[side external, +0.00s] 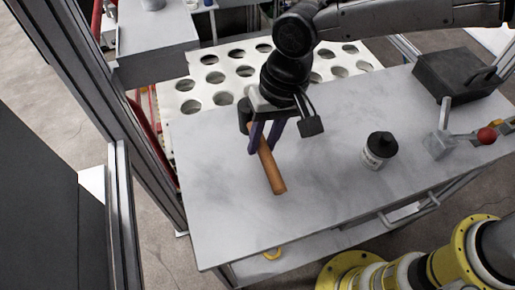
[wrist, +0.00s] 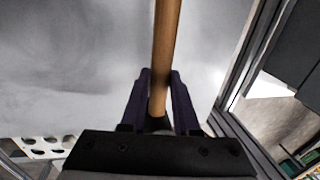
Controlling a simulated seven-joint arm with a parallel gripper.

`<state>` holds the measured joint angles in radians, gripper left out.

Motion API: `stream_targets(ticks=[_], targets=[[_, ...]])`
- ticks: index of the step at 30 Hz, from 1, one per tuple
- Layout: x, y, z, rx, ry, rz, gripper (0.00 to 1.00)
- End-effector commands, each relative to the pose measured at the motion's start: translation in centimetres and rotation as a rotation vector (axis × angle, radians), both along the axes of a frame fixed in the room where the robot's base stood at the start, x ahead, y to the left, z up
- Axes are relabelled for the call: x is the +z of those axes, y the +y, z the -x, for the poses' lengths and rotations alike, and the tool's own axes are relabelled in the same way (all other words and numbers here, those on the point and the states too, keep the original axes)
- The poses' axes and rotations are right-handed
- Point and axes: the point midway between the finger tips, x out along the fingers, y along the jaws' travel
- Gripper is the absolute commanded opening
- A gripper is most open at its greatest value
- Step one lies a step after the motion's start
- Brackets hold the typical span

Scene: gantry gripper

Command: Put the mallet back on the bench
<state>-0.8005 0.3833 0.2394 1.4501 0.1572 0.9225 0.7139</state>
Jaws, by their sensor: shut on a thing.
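The mallet (side external: 272,174) shows as a brown wooden handle slanting down and to the right above or on the bench. In the wrist view the handle (wrist: 166,45) runs up out of the picture from between the fingers. My gripper (side external: 262,152) has its dark purple fingers on either side of the handle and is shut on it; it also shows in the wrist view (wrist: 160,78). The mallet's head cannot be made out. The bench (side external: 220,205) has a pale grey, marbled top. I cannot tell whether the handle touches it.
A white jar with a black lid (side external: 379,150) stands right of the mallet. A black box (side external: 456,74) and a grey lever with a red knob (side external: 487,135) are at the right end. A white plate with round holes (side external: 226,71) lies behind. The bench's front left is clear.

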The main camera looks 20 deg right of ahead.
Motion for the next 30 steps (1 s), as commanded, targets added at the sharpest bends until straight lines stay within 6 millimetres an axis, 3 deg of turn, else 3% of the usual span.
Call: stream_targets(ticks=[5, 13, 25, 26, 30], targets=[[-0.6, 0.5, -0.5, 0.0, -0.003, -0.004, 0.0], [-3.9, 0.9, -0.7, -0.002, -0.003, -0.004, 0.0], [-4.4, 0.9, -0.8, -0.001, -0.004, -0.004, 0.0], [-4.5, 0.8, -0.7, 0.0, -0.001, -0.002, 0.33], [-4.5, 0.8, -0.7, 0.0, -0.001, -0.001, 0.58]])
